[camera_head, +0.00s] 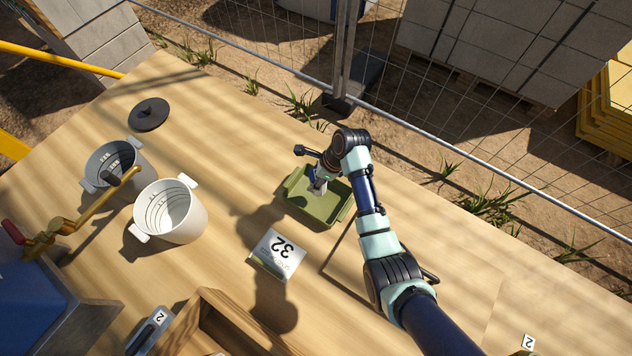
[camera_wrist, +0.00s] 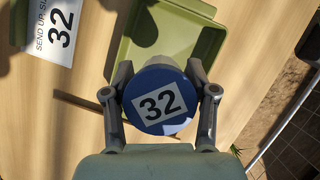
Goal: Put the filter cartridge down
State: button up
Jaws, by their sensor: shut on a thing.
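The filter cartridge (camera_wrist: 160,76) shows in the wrist view as a round blue end with a white label reading 32. My gripper (camera_wrist: 160,92) is shut on it, one finger on each side. In the head view, my gripper (camera_head: 318,185) is over the green tray (camera_head: 322,213). The tray also shows in the wrist view (camera_wrist: 205,45), partly behind the cartridge. The cartridge's lower end is hidden, so I cannot tell whether it touches the tray. A card marked 32 (camera_head: 276,255) lies on the wooden table beside the tray, and also shows in the wrist view (camera_wrist: 58,28).
Two pots, one grey (camera_head: 108,160) and one white (camera_head: 172,212), stand at the left, with a black lid (camera_head: 149,114) behind them. A wooden box (camera_head: 215,318) is at the front. A wire fence (camera_head: 440,135) runs behind the table. The table right of my arm is mostly clear.

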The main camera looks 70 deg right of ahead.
notch_tip(320, 180, down, 8)
jog(key=b, duration=0.3)
jog(key=shift+r, duration=0.3)
jog(key=o, duration=1.3)
jog(key=p+v, duration=0.6)
jog(key=v, duration=0.6)
jog(key=shift+w, duration=0.1)
